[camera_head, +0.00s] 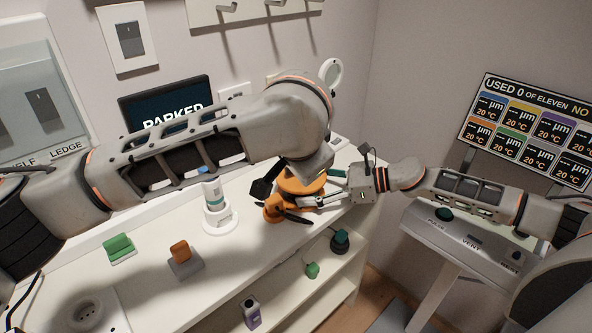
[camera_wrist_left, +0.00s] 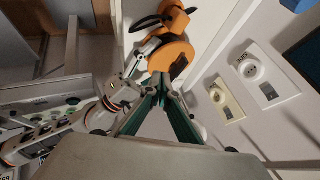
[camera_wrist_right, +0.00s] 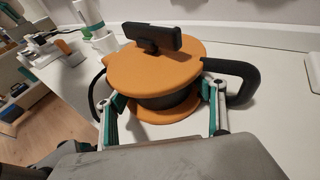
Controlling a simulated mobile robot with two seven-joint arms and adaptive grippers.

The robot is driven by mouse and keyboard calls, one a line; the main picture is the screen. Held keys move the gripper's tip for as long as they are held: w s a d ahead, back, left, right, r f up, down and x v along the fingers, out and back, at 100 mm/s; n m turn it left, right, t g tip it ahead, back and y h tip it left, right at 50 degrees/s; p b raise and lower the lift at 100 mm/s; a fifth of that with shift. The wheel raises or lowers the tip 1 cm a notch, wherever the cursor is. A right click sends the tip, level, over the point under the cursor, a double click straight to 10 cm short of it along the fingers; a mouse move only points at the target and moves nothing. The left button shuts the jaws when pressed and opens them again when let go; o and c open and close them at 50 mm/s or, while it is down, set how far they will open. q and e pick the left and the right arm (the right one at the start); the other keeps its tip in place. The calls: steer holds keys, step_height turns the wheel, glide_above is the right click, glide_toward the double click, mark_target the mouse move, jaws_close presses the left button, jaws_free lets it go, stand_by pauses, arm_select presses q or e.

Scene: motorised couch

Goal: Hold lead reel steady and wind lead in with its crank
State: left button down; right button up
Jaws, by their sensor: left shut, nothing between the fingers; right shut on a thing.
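The orange lead reel (camera_head: 300,184) stands on the white bench top, partly hidden in the head view by my left wrist. In the right wrist view the reel (camera_wrist_right: 135,63) shows its round top with the black crank (camera_wrist_right: 152,38) and a black handle (camera_wrist_right: 240,78) at the right. My right gripper (camera_wrist_right: 163,110) has one finger on each side of the reel below its top disc, shut on it. My left gripper (camera_wrist_left: 160,84) is shut and empty, its tips close to the orange disc (camera_wrist_left: 172,57) in the left wrist view. Contact there is unclear.
A white bottle on a round stand (camera_head: 216,208) is left of the reel. A green block (camera_head: 118,246) and an orange block on a grey base (camera_head: 182,255) stand further left. Small items sit on the shelf below. A panel (camera_head: 460,238) is at the right.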

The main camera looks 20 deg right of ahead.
arm_select(q)
steer(key=w+f, duration=0.1)
steer(key=w, duration=0.1)
steer(key=w+d+f, duration=0.1)
steer(key=w+f, duration=0.3)
steer(key=shift+d+f, duration=0.2)
steer(key=shift+d, duration=0.15)
steer(key=shift+w+a, duration=0.1)
steer(key=shift+w, duration=0.7)
steer(key=shift+w+a+m+g+h, duration=0.1)
steer(key=shift+m+g+h, duration=0.2)
steer(key=shift+m, duration=0.3)
steer(key=shift+w+a+m+g+h, duration=0.1)
steer(key=shift+m+g+h, duration=0.1)
steer(key=shift+m+h, duration=0.3)
